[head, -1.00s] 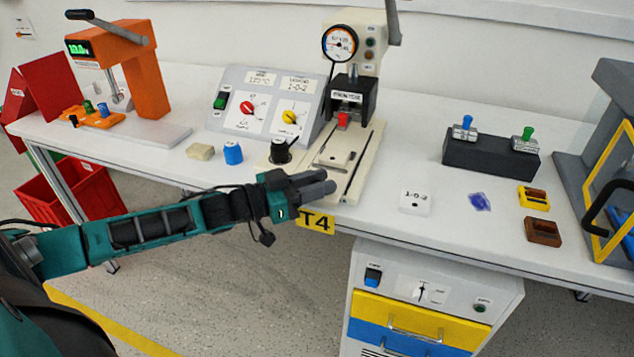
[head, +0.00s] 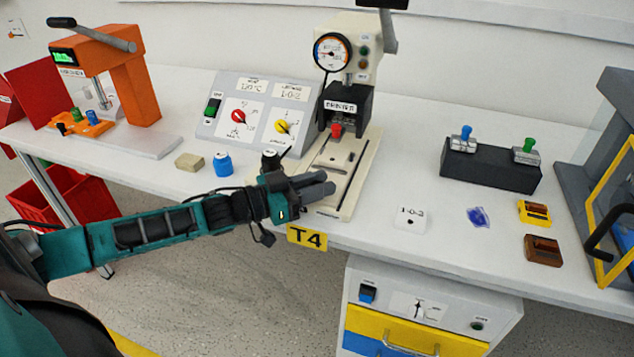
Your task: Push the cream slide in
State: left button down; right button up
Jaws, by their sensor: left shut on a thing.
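The cream slide (head: 336,157) lies on the cream base (head: 373,150) of the press, in front of the red piece (head: 335,130) under the press head. My left gripper (head: 326,187) is at the front part of the slide and base, with its dark fingers close together. It is shut on what appears to be the front of the slide; the fingers hide the contact. My right gripper is not in view.
A black-topped knob (head: 269,159) stands just behind my left gripper. A blue cap (head: 223,164) and a beige block (head: 189,161) are left of it. A white 1-0-2 tile (head: 410,218) lies right. A control panel (head: 256,113) stands behind.

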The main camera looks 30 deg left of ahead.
pick_arm(q)
jog(key=shift+s, duration=0.15)
jog(key=c, duration=1)
grip_release()
jog(key=p+v, duration=0.3)
jog(key=v, duration=1)
jog(key=shift+o, duration=0.3)
